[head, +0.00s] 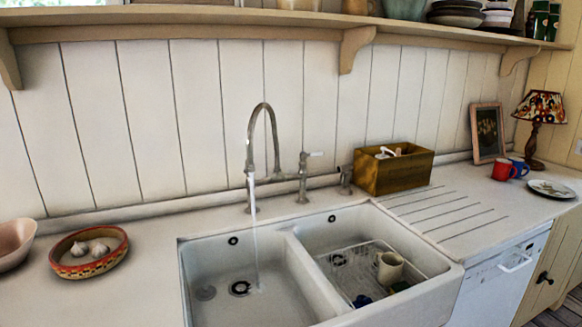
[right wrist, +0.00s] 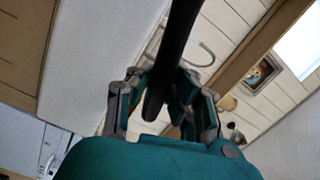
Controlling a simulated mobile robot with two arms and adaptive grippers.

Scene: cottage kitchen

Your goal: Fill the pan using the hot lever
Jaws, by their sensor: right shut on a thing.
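The tap (head: 266,130) arches over the left sink basin, and a thin stream of water (head: 257,240) falls from its spout into that basin. A lever with a white handle (head: 312,155) stands right of the spout; no hot marking is readable. My right gripper (right wrist: 168,105) shows in the right wrist view, shut on a long dark handle (right wrist: 180,35). This looks like the pan's handle, but its far end runs out of the picture and no pan body is recognisable. The tap's curve also shows there (right wrist: 204,52). My left gripper is not in view.
The right basin (head: 417,252) holds a wire rack with a cream mug (head: 390,267). A wooden box (head: 395,172) stands behind the drainboard (head: 445,212). A bowl of garlic (head: 62,262) sits on the left counter. A shelf (head: 230,20) runs above.

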